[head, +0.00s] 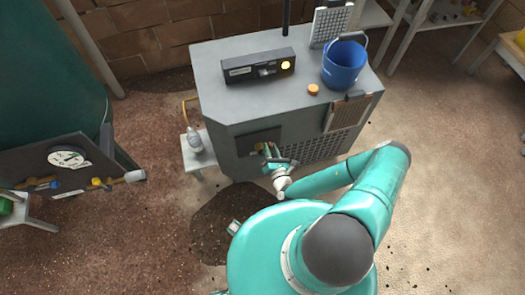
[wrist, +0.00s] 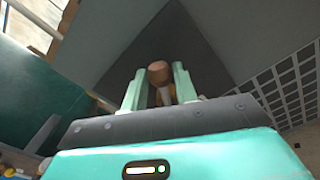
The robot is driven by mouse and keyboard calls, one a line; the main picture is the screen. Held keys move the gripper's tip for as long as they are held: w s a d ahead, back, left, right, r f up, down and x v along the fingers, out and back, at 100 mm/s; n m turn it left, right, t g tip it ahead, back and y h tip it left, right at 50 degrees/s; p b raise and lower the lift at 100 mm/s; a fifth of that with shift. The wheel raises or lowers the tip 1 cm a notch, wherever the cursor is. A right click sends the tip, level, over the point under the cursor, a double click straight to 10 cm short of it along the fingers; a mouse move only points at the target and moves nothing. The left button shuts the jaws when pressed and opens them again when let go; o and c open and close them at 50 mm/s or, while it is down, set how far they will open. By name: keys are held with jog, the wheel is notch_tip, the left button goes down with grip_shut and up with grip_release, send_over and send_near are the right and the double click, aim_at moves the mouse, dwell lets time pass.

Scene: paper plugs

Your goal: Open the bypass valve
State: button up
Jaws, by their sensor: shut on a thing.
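A dark recessed panel (head: 256,142) on the front of the grey cabinet carries a small brass-yellow fitting (head: 262,147), which I take for the bypass valve. My gripper (head: 270,154) is at this panel, its fingers at the fitting. In the wrist view, my gripper (wrist: 160,84) has its two pale green fingers on either side of a handle with a round brown end (wrist: 159,72). The gripper is shut on this handle. Yellow shows low between the fingers. The fingers and wrist hide the rest of the valve, and its angle is unclear.
The grey cabinet (head: 220,105) bears a dark control box (head: 258,66) with a lit yellow lamp, a blue bucket (head: 344,64) and an orange cap (head: 313,89). A gauge panel (head: 70,170) with blue and yellow fittings stands left. A small stand (head: 196,152) is beside the cabinet.

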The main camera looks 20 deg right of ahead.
jog(key=m, duration=0.1)
jog(key=d+f+m, duration=0.1)
jog(key=m, duration=0.1)
jog(key=shift+d, duration=0.15)
dwell(0.4)
jog(key=m, duration=0.1)
jog(key=d+f+m, duration=0.1)
jog(key=m, duration=0.1)
jog(key=shift+f, duration=0.25)
